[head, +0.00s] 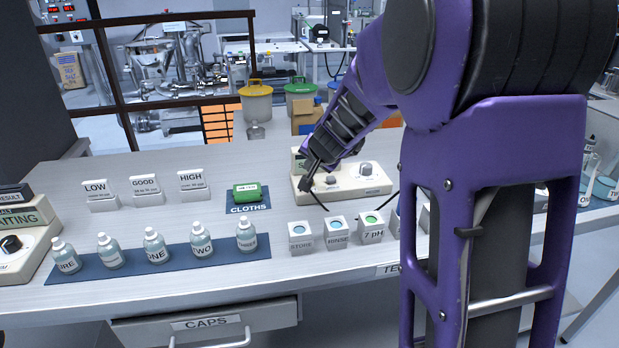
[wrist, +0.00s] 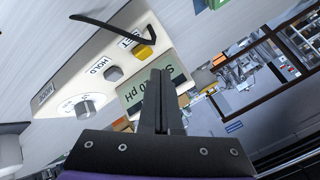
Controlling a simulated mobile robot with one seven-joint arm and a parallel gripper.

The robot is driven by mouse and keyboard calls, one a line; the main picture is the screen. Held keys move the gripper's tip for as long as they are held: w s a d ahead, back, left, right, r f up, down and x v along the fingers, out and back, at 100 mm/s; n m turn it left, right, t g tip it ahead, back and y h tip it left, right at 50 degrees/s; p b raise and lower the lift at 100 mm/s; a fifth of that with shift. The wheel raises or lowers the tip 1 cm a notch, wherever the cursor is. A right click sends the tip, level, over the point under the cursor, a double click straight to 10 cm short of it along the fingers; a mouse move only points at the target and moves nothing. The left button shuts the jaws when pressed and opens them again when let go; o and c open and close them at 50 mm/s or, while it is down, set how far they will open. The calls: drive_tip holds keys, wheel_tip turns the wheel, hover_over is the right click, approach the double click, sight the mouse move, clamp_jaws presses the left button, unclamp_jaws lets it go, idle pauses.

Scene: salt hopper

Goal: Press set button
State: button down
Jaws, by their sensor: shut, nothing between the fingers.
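The cream meter (head: 350,186) sits on the bench in the head view, partly hidden by my arm. In the wrist view its panel (wrist: 70,70) shows a MODE knob (wrist: 86,107), a grey HOLD button (wrist: 113,73), a yellow SET button (wrist: 144,52) and a greenish display (wrist: 150,95) reading pH. My gripper (head: 306,186) is shut and empty at the meter's left end. In the wrist view the fingertips (wrist: 160,72) lie just beside the SET button, over the display's edge. I cannot tell whether they touch it.
Small cups labelled STORE (head: 300,238), RINSE (head: 337,232) and 7 pH (head: 371,228) stand in front of the meter. A green cloth pack (head: 247,193) and several bottles (head: 201,241) on a blue mat are to the left. A thin black cable curves near the panel (wrist: 115,27).

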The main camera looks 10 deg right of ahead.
wheel_tip(320, 180, up, 4)
drive_tip(key=p, duration=0.3)
drive_tip(key=shift+r, duration=0.1)
idle(0.4)
